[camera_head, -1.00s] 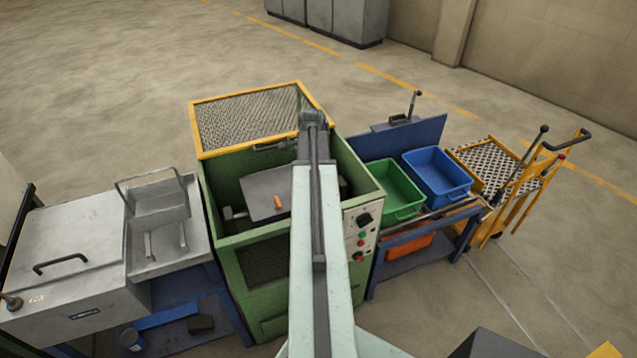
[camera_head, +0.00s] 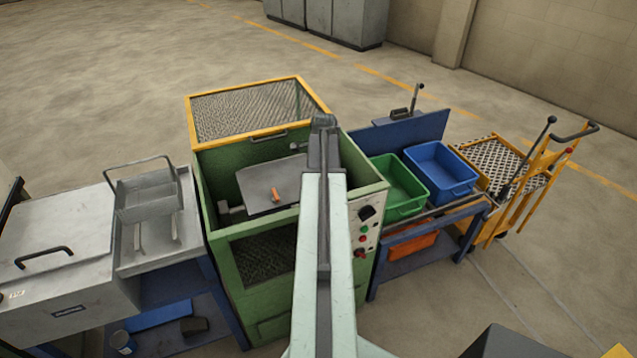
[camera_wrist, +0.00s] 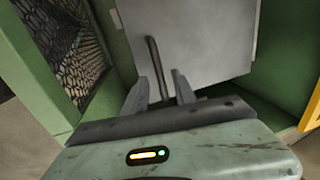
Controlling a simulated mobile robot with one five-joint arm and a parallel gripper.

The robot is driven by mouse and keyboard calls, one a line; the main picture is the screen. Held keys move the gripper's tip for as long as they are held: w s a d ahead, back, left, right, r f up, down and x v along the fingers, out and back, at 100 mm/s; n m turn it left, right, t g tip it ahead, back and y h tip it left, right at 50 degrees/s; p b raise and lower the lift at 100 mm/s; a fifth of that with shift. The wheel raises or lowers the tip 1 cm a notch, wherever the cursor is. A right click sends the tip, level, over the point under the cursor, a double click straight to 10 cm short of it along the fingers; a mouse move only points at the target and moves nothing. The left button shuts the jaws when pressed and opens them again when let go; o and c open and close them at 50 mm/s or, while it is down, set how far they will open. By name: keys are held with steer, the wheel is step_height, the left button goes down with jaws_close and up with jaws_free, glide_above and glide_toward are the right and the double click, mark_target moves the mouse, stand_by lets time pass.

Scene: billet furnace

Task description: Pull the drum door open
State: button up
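The drum door seems to be the flat grey plate (camera_head: 258,182) inside the green machine. It also fills the upper middle of the wrist view (camera_wrist: 215,40). A small orange piece (camera_head: 275,195) lies on the plate in the head view. In the wrist view a thin dark bar (camera_wrist: 157,68) stands in front of the plate. My gripper (camera_wrist: 161,88) is open, its two fingers apart, with the bar's lower end between them in the picture. I cannot tell whether they touch it. In the head view my arm hides the gripper and the plate's right side.
The green machine housing (camera_head: 277,329) surrounds the plate closely. Its yellow-framed mesh cover (camera_head: 240,137) is raised. A basket (camera_head: 149,197) stands at left. Green (camera_head: 398,186) and blue (camera_head: 440,168) bins stand at right, beside a yellow trolley (camera_head: 540,180).

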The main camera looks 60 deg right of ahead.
steer(key=shift+r, duration=0.1)
steer(key=shift+c, duration=0.3)
jaws_close()
steer(key=shift+s+a, duration=0.1)
stand_by(0.8)
